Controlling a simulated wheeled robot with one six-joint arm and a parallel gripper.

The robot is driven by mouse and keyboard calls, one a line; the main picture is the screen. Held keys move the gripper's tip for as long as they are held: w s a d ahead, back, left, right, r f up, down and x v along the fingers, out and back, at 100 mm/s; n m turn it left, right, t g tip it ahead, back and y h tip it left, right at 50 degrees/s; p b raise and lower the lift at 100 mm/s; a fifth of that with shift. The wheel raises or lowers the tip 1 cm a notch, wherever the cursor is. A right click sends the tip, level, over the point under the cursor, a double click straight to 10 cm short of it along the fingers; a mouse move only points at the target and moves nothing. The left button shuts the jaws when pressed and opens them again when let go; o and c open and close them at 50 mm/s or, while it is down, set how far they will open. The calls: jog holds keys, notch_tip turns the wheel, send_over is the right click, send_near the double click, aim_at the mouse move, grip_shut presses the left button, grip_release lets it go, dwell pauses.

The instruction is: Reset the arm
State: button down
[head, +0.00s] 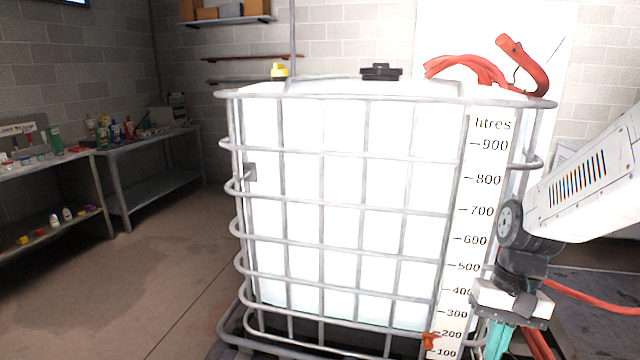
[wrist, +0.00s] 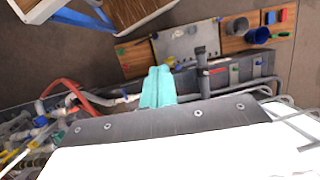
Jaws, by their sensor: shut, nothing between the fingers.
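My arm comes in from the right in the head view, in front of the right side of a large caged white tank. My gripper (head: 495,343) points down there, with teal fingers that run off the bottom edge. In the wrist view the teal fingers of my gripper (wrist: 158,72) lie side by side, shut with nothing between them. They stand out past a dark metal plate with screws.
The caged tank (head: 340,180) fills the middle, with a litre scale (head: 478,210) near my gripper. A red hose (head: 590,298) lies at right. Metal shelves (head: 150,185) stand at left, and floor (head: 150,270) is clear before them. A wooden board with fittings (wrist: 235,42) shows in the wrist view.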

jog(key=s+a+r+n+t+h, duration=0.2)
jog(key=s+r+n+t, duration=0.1)
jog(key=s+r, duration=0.9)
jog(key=shift+s+a+t, duration=0.15)
jog(key=shift+s+t, duration=0.35)
jog(key=shift+t, duration=0.1)
